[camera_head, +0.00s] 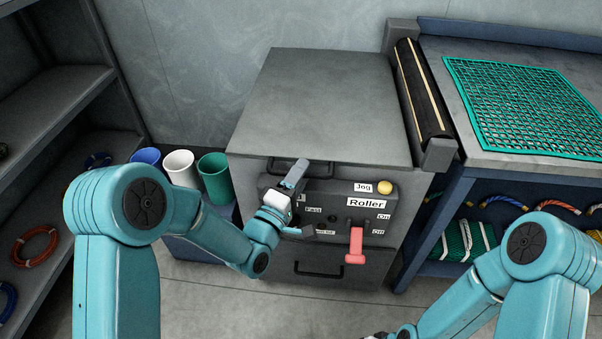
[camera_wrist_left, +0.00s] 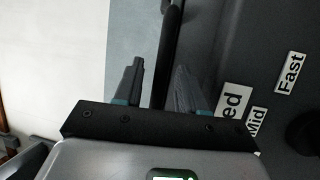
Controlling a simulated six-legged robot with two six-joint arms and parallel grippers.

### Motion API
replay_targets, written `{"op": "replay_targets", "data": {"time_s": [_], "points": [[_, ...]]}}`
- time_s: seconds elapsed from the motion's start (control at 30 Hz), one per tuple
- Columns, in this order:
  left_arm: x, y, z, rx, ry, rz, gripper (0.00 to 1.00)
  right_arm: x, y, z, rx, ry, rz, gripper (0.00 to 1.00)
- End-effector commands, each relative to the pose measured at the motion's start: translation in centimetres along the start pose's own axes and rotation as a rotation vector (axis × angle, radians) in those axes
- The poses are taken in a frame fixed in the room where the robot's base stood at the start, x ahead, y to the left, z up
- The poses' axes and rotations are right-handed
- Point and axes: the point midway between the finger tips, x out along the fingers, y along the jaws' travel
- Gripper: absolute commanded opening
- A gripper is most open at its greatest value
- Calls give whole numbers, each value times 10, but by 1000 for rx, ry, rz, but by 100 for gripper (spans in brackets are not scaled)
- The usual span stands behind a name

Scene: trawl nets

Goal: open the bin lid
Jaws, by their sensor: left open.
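A grey bin-like cabinet has a broad flat lid (camera_head: 325,105) on top, lying level and closed. A dark bar handle (camera_head: 278,164) is at its front edge, partly hidden by my gripper. My left gripper (camera_head: 296,173) is open at this handle, in front of the lid edge. In the left wrist view my two fingers (camera_wrist_left: 160,88) stand apart, and the dark handle bar (camera_wrist_left: 170,40) runs up the picture between them. I cannot tell whether they touch it. My right arm comes in at the lower right; its fingers are out of view.
Below the lid is a control panel (camera_head: 330,212) with a red lever (camera_head: 356,246) and yellow knob (camera_head: 385,187). A lower drawer handle (camera_head: 318,270) is beneath. Cups (camera_head: 215,178) stand left; a dark roller (camera_head: 424,90) and netted table (camera_head: 530,105) are right.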

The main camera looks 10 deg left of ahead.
Motion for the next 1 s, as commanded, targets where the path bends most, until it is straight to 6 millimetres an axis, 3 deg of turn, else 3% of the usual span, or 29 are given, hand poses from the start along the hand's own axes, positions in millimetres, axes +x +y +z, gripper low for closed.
{"op": "replay_targets", "data": {"time_s": [0.33,0.37,0.47,0.77,0.87,1.0], "points": [[6,0,1,0,-2,-1,40,0,0,0,0,0,0,0],[6,0,1,0,-1,-1,34,0,0,0,0,0,0,0],[6,0,1,0,-1,-1,1,0,0,0,0,0,0,0],[7,8,0,-1,-1,-5,0,-6,-2,0,0,0,0,0],[10,22,-1,-6,-1,-19,0,-18,-6,0,0,0,0,0],[16,56,-4,-23,-1,-56,0,-46,-16,1,0,0,0,0]]}}
